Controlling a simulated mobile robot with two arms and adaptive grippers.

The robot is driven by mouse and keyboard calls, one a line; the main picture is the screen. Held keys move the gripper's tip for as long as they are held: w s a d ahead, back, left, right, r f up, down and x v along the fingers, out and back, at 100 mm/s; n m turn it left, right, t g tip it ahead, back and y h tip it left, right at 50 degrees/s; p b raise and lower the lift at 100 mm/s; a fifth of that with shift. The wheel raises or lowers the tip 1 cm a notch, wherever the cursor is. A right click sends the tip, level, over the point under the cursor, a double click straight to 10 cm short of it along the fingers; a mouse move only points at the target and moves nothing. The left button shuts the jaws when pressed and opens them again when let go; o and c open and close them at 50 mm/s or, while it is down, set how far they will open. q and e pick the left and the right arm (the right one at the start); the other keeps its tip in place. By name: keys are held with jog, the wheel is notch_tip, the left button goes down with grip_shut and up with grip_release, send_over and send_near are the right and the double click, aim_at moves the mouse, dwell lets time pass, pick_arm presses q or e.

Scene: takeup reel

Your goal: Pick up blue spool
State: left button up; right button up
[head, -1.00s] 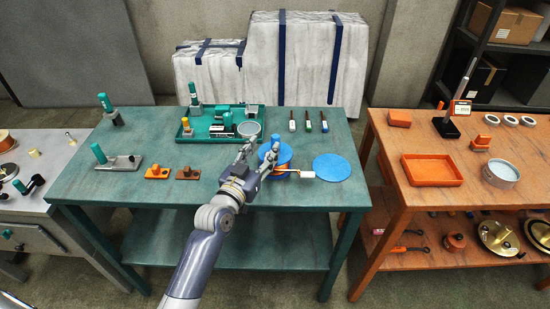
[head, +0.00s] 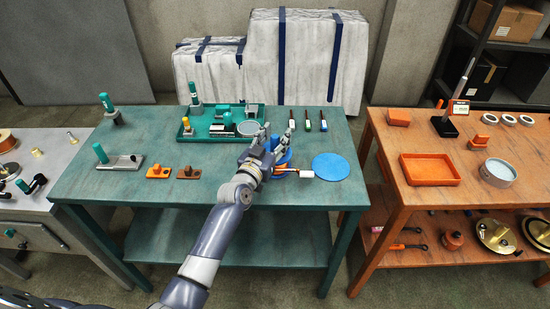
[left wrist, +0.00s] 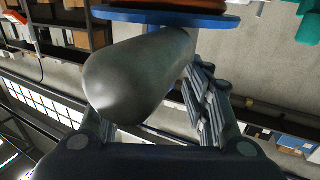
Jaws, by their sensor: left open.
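The blue spool (head: 285,158) stands on the green table, partly hidden behind my left gripper (head: 274,136) in the head view. Copper-coloured winding shows low on it. My left gripper is open, with its fingers at the spool's upper part. In the left wrist view, the open fingers (left wrist: 160,120) flank a grey rounded cylinder (left wrist: 135,75). The blue spool's flange (left wrist: 165,18) and copper winding show at that view's top edge. I cannot tell whether the fingers touch anything. My right gripper is not in view.
A flat blue disc (head: 330,167) lies right of the spool, and a small white block (head: 306,173) sits beside it. A green tray (head: 190,134) with parts stands behind left. Several markers (head: 308,121) lie at the back. An orange table (head: 410,200) stands at right.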

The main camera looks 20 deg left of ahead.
pick_arm(q)
grip_shut()
jog(key=shift+r, duration=0.25)
